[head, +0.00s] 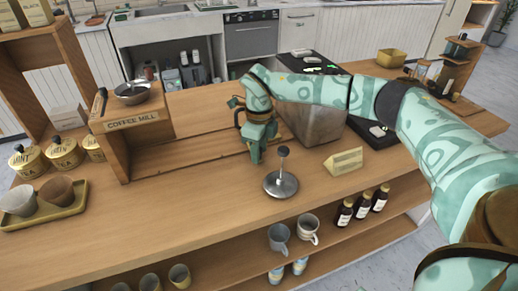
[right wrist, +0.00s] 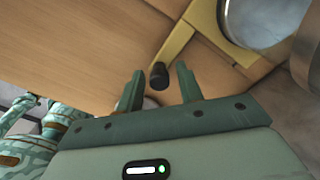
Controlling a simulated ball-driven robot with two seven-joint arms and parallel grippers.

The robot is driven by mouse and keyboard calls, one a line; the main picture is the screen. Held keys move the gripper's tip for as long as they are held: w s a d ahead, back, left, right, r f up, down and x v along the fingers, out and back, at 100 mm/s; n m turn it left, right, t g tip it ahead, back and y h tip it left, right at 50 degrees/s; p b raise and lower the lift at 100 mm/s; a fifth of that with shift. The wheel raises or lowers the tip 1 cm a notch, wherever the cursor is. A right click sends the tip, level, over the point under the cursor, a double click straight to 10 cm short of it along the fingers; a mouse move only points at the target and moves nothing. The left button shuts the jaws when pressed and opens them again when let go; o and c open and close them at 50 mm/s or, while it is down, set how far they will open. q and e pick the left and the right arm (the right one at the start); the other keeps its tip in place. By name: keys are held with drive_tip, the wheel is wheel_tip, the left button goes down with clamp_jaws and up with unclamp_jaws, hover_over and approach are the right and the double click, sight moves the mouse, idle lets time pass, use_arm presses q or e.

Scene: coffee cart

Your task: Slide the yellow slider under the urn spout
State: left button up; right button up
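In the right wrist view, the yellow slider (right wrist: 178,40) is a flat bar with a dark knob (right wrist: 158,76) at its near end. A round metal part (right wrist: 262,18), seemingly of the urn, stands beside it. My right gripper (right wrist: 160,80) is open. Its fingers stand either side of the knob, with gaps visible on both sides. In the head view, my right gripper (head: 257,155) points down in front of the metal urn (head: 320,122). The gripper and arm hide most of the slider there, and I cannot make out the spout. My left gripper is not in view.
A round metal piece with an upright knob (head: 281,183) and a yellow wedge-shaped block (head: 343,161) stand near the front edge. A wooden coffee mill stand (head: 130,122) is at left. A tray (head: 17,225) holds cups. The counter's front left centre is clear.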

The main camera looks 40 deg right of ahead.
clamp_jaws()
drive_tip(key=d+p, duration=0.1)
drive_tip(key=d, duration=0.1)
drive_tip(key=s+d+p, duration=0.1)
drive_tip(key=d, duration=0.1)
drive_tip(key=shift+d+r, duration=0.15)
drive_tip(key=shift+r, duration=0.05)
drive_tip(key=shift+d+f, duration=0.1)
drive_tip(key=shift+d, duration=0.1)
drive_tip(key=shift+c, duration=0.2)
unclamp_jaws()
drive_tip(key=shift+o, duration=1.4)
drive_tip(key=shift+s+d+f, duration=0.1)
